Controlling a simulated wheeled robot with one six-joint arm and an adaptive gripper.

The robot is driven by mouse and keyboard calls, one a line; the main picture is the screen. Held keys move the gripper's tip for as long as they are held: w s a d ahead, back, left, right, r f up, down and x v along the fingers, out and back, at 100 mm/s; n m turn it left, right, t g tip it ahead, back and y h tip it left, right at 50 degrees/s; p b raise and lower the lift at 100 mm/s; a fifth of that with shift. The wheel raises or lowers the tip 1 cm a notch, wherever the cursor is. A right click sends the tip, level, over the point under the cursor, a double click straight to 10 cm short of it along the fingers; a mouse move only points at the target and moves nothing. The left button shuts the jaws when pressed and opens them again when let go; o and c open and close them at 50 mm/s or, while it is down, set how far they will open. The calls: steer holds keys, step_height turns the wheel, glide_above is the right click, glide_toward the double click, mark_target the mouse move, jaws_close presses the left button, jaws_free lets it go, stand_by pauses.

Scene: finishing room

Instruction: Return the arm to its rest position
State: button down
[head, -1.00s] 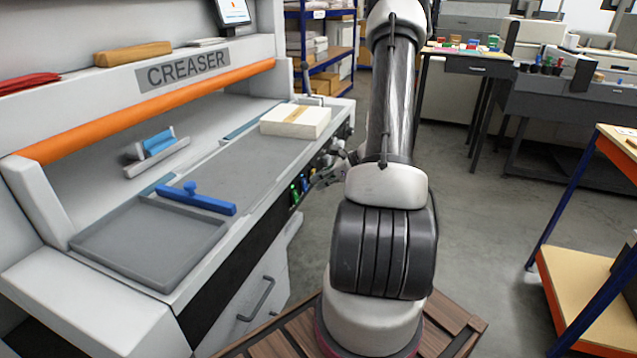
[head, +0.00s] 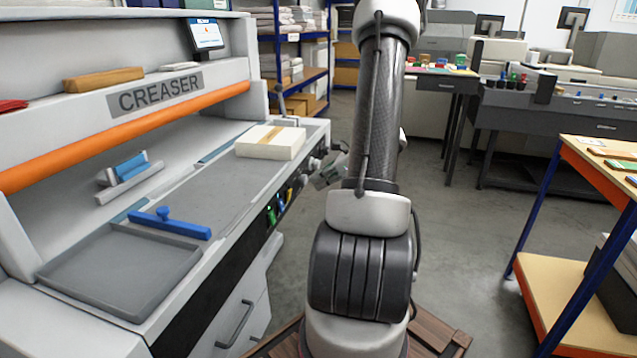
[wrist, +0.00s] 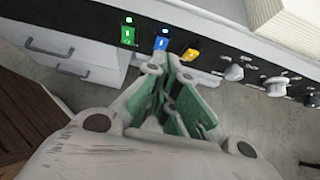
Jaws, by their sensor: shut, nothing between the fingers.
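My gripper (wrist: 172,75) shows in the wrist view, with its green-lined fingers together and nothing between them. It is in front of the creaser's dark control strip, apart from it as far as I can tell. In the head view my gripper (head: 328,172) is partly hidden behind my arm, to the right of the creaser's front edge. My arm stands upright in the middle of the head view.
The creaser (head: 60,230) fills the left, with a paper stack (head: 270,148), a blue bar (head: 170,224) and a grey tray (head: 60,275). Green (wrist: 127,35), blue (wrist: 161,42) and yellow (wrist: 189,54) switches line its front. A shelved bench (head: 560,270) stands right; floor between is clear.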

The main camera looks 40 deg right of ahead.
stand_by(0.3)
steer(key=s+a+r+n+g, duration=0.2)
steer(key=s+a+n+g, duration=0.45)
steer(key=s+n, duration=0.55)
steer(key=s+a+r+n+t+h, duration=0.1)
steer(key=s+a+r+n+h, duration=0.1)
steer(key=a+r+n, duration=0.5)
steer(key=s+a+r+n+t+h, duration=0.1)
steer(key=s+a+r+n+h, duration=0.2)
steer(key=s+a+r+n, duration=0.2)
steer(key=a+r+n, duration=0.3)
steer(key=r+n, duration=0.2)
steer(key=shift+r+n, duration=0.25)
steer(key=shift+n, duration=0.15)
